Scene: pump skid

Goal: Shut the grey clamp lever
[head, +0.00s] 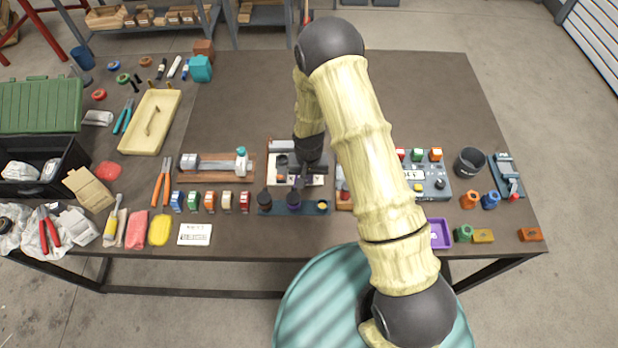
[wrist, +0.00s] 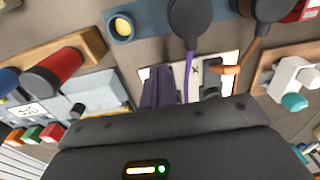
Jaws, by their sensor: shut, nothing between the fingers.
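A grey clamp with a long bar and an upright, teal-tipped part (head: 242,158) is mounted on a wooden board (head: 217,177) left of centre. I take this to be the grey clamp; its lever's exact angle is too small to tell. In the wrist view a pale clamp body (wrist: 290,76) with a teal tip (wrist: 295,102) shows at the right edge. My gripper (head: 306,175) is shut and empty, over a pale panel to the right of the wooden board, apart from the clamp. My arm partly hides that panel.
Black knobs on a blue plate (head: 308,209) stand in front of the gripper, also at the wrist view's top (wrist: 153,22). A red cylinder (wrist: 55,72) is at left in the wrist view. Several coloured blocks (head: 210,201) stand before the clamp. The table behind the clamp (head: 235,110) is clear.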

